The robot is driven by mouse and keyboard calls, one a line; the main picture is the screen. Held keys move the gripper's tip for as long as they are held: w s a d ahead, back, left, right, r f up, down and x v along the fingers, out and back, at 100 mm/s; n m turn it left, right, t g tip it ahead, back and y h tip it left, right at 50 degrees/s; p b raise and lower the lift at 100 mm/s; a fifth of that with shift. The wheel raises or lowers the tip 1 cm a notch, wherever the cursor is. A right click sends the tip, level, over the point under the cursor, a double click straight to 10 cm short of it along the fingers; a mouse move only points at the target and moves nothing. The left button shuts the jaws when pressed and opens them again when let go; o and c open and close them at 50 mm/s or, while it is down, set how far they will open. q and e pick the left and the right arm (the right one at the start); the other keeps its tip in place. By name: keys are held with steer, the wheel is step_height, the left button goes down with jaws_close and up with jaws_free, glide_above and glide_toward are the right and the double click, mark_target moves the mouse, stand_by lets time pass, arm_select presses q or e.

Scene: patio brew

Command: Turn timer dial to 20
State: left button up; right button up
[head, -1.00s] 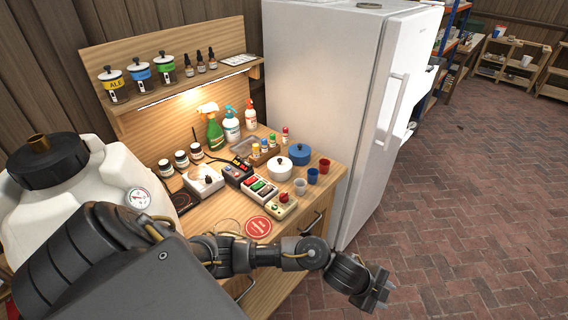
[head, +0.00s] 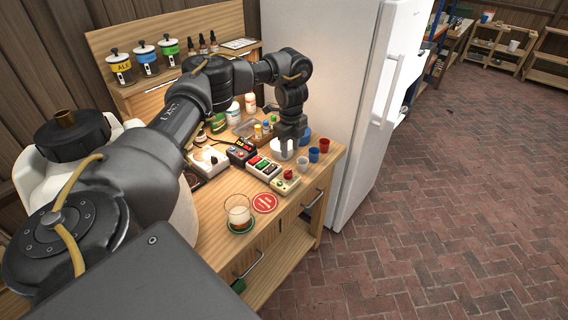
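A small cream box with a red knob (head: 287,177) sits near the front right of the wooden bench; it may be the timer, but its markings are too small to read. A white box with a dark knob (head: 207,158) stands further left on the bench. My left gripper (head: 285,152) points down above the bench, behind the cream box and in front of the white pot. It is apart from the red knob in the picture. Its fingers are too small and dark to tell open from shut. My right gripper is not in view.
The white pot (head: 274,145) is partly hidden by my gripper. Red and blue cups (head: 324,145) stand right of it. A button panel (head: 263,167) lies left of the cream box. A glass (head: 238,211) and a red round mat (head: 265,203) are in front. The fridge (head: 320,80) stands right.

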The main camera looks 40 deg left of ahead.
mark_target(288, 171)
arm_select(q)
steer(key=f, duration=0.2)
steer(key=w, duration=0.1)
steer(key=shift+a+f, duration=0.4)
steer(key=f, duration=0.1)
steer(key=p, duration=0.1)
steer(key=s+f, duration=0.1)
steer(key=shift+a+f, duration=0.25)
steer(key=shift+f, duration=0.1)
steer(key=f, duration=0.2)
steer(key=f+p, duration=0.1)
steer(key=f, duration=0.2)
steer(key=shift+w+d+f+p, duration=0.25)
steer(key=shift+f+p, duration=0.05)
steer(key=shift+f, duration=0.05)
steer(key=shift+s+a+f, duration=0.1)
steer(key=shift+f, duration=0.05)
steer(key=c, duration=0.7)
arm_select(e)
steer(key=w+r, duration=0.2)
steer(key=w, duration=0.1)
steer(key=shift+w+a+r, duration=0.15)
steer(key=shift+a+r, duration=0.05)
